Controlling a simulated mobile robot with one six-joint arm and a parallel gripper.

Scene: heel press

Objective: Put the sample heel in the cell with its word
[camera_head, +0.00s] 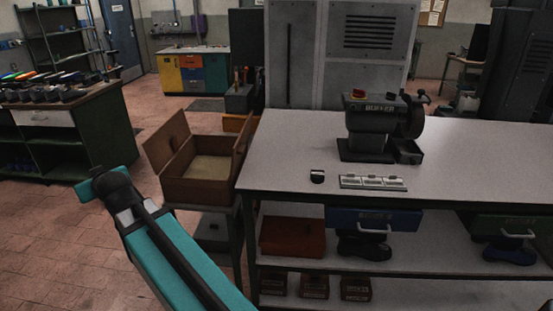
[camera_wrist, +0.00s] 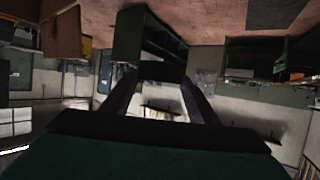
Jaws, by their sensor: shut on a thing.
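In the wrist view the two fingers of my gripper (camera_wrist: 160,88) close on a dark block (camera_wrist: 161,71) that spans their tips. It is too dark to tell whether this is the sample heel, and no word on it can be read. My gripper does not show in the head view, where only my teal arm is seen at lower left. A low tray with a row of pale cells (camera_head: 373,183) lies near the front edge of the grey bench (camera_head: 270,155). The words on the cells are too small to read. A small black piece with a white face (camera_head: 317,176) stands left of the tray.
A buffer machine (camera_head: 375,125) stands behind the tray. An open wooden box (camera_head: 195,190) is left of the bench. A blue drawer (camera_head: 350,219) and a green drawer (camera_head: 490,229) hang under the bench top. The bench's right part is clear.

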